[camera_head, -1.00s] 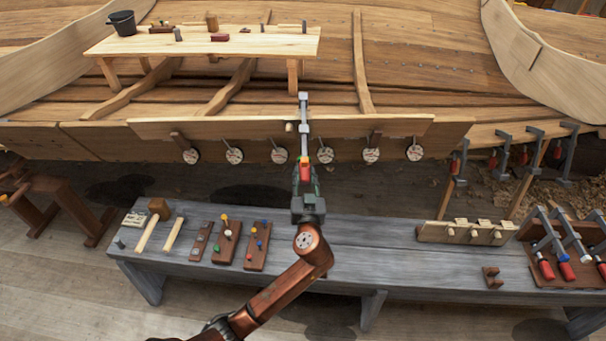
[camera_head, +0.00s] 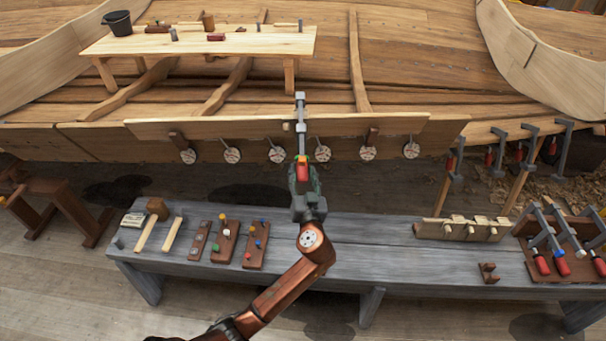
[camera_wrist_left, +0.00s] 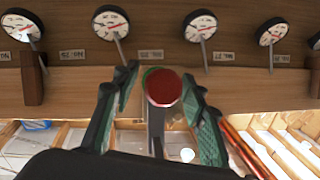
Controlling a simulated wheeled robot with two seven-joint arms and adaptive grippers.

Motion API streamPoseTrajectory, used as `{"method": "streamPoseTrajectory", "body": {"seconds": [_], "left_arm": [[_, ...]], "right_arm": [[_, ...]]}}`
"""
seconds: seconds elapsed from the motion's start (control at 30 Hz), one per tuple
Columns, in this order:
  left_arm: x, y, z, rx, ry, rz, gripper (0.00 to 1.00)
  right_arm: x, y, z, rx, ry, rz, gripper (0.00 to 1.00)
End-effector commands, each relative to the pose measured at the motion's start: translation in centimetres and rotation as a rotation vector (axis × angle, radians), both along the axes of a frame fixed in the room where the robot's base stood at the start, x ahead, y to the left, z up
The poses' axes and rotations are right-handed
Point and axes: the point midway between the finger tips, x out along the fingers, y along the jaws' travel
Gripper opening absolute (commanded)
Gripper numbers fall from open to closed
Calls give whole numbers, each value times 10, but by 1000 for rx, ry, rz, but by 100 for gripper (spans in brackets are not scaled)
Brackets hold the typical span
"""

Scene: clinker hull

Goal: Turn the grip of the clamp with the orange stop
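A grey bar clamp (camera_head: 301,112) stands upright on the edge of the hull plank, with a small orange part at the top of its red grip (camera_head: 302,172). My left gripper (camera_head: 303,178) is at this grip from below. In the left wrist view the round red end of the grip (camera_wrist_left: 163,88) sits between the two green-padded fingers. The fingers look apart, with a narrow gap on each side of the grip. The clamp's upper parts are mostly hidden behind the grip there. My right gripper is in neither view.
Several round dials (camera_head: 232,155) line the plank (camera_head: 220,129) on both sides of the clamp. A grey bench (camera_head: 360,235) below bears mallets, peg boards and a rack of red-gripped clamps (camera_head: 560,262). More clamps (camera_head: 528,145) hang at the right.

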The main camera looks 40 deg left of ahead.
Motion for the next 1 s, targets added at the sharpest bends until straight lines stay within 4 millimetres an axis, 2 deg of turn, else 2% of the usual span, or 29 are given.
{"method": "streamPoseTrajectory", "body": {"seconds": [0.27, 0.43, 0.8, 1.0], "left_arm": [[-1, 1, 0, -1, 1, 1, 44], [-7, -6, -1, -3, 1, 1, 44], [-60, -56, -1, -4, 2, 0, 44], [-80, -76, -1, -2, 2, 0, 44]], "right_arm": [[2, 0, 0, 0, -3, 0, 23], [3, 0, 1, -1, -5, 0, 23], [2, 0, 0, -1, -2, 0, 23], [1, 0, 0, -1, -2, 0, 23]]}}
